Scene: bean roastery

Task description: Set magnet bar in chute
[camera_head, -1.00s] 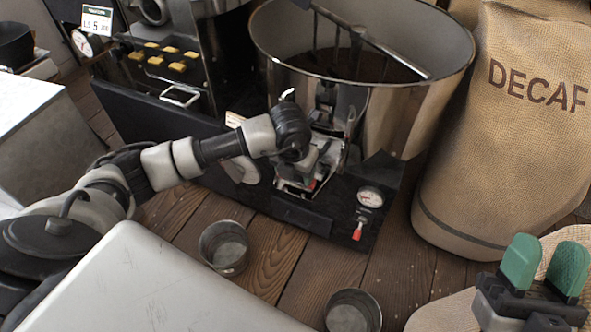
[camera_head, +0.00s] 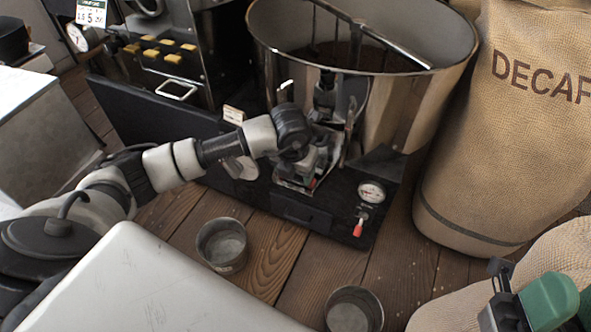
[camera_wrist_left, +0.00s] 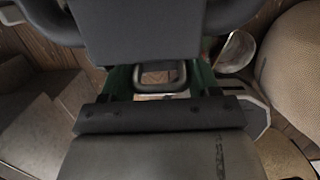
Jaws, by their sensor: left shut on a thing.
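My left gripper (camera_head: 308,180) is at the metal chute (camera_head: 290,190) at the foot of the big steel drum. In the left wrist view its green fingers (camera_wrist_left: 160,80) stand on both sides of a dark rounded loop handle (camera_wrist_left: 158,90), which I take to be the magnet bar's. The gripper is shut on it. The rest of the bar is hidden by the gripper, so I cannot tell how deep it sits in the chute. My right gripper (camera_head: 566,302), with green fingertips, is at the lower right edge, partly cut off, apparently open and empty.
The steel drum (camera_head: 420,100) stands just behind the chute. Two metal cups (camera_head: 222,245) (camera_head: 353,310) stand on the plank floor in front. A DECAF sack (camera_head: 500,150) stands at right.

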